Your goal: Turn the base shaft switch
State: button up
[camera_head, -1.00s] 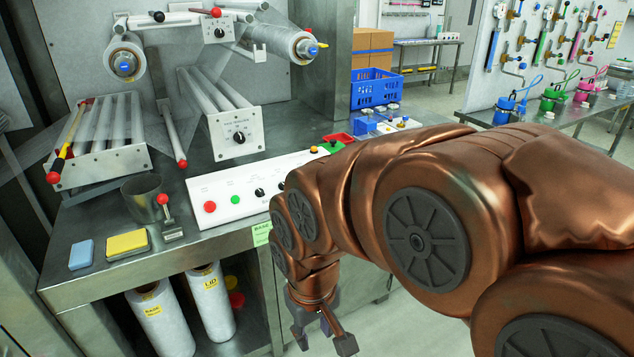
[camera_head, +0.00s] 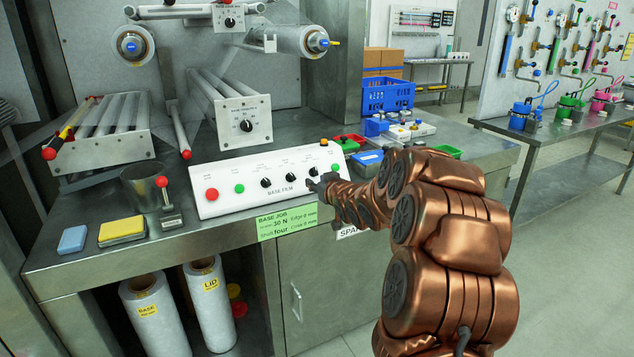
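The white control panel (camera_head: 225,203) marked BASE FILM stands along the bench's front edge. It has a red button (camera_head: 211,194), a green button (camera_head: 239,188) and a row of black knobs, including a left knob (camera_head: 265,182), a middle knob (camera_head: 290,177) and one further right (camera_head: 313,171). The small labels over them are too small to read, so I cannot tell which is the base shaft switch. My gripper (camera_head: 315,185) is in front of the panel's right part, close below the right-hand knobs. My arm hides most of its fingers; contact with a knob is unclear.
A roller unit with its own knob (camera_head: 246,126) stands behind the panel. Small trays and a blue crate (camera_head: 387,96) are right. The floor at right is clear.

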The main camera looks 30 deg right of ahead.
aim_at(316, 169)
jog(key=shift+w+d+f+t+y+b, duration=0.15)
jog(key=shift+w+d+t, duration=0.3)
jog(key=shift+w+d, duration=0.75)
jog(key=shift+w+d+f+t+y+b, duration=0.1)
jog(key=shift+w+d+f+t+b, duration=0.3)
jog(key=shift+w, duration=1.4)
jog(key=shift+w+d+f+t+y+p, duration=0.1)
jog(key=shift+w+d+t, duration=0.45)
jog(key=shift+w+d, duration=0.7)
jog(key=shift+w+a, duration=0.25)
grip_shut()
